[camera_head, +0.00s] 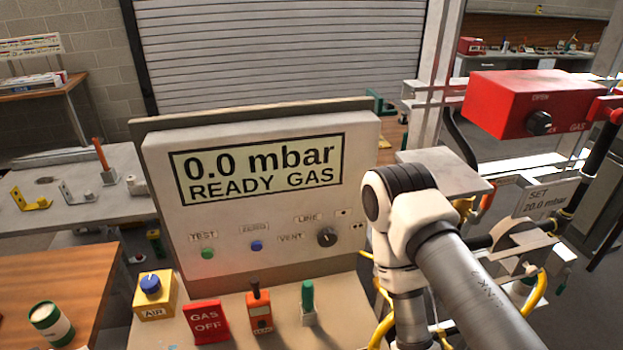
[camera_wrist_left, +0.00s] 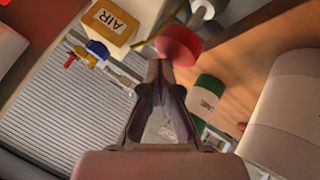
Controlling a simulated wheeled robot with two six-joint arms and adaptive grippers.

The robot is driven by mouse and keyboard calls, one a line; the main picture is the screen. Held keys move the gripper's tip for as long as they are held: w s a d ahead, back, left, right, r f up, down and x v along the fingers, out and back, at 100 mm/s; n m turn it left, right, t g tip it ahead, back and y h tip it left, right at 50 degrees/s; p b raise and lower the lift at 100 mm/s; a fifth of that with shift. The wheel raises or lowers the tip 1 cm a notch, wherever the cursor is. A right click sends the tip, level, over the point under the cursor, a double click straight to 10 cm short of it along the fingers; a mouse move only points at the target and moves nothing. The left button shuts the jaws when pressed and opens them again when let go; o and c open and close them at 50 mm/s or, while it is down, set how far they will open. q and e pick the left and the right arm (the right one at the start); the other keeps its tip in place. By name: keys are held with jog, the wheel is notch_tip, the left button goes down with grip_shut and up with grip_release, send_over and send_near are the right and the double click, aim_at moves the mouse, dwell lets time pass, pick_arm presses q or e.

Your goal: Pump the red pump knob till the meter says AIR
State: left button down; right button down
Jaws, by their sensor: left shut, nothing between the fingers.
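In the left wrist view a round red knob (camera_wrist_left: 181,45) sits on a pale rod, just ahead of my left gripper (camera_wrist_left: 161,65). The gripper's fingers are shut with nothing held. The tips are close to the knob's edge; I cannot tell whether they touch it. I cannot make out this knob or my left gripper in the head view. The meter (camera_head: 262,170) on the white panel reads "0.0 mbar READY GAS". My right arm comes in from the lower right in front of the panel's right side; its gripper is not visible.
A green-and-white can (camera_head: 50,325) stands on the wooden table at left. A red GAS box (camera_head: 510,100) is at right.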

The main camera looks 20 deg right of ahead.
pick_arm(q)
jog(key=shift+f, duration=0.4)
jog(key=shift+f+b, duration=0.15)
jog(key=shift+b, duration=0.15)
jog(key=shift+r+p, duration=0.5)
jog(key=shift+r, duration=0.25)
notch_tip(320, 180, up, 6)
jog(key=p, duration=0.5)
dwell(1.7)
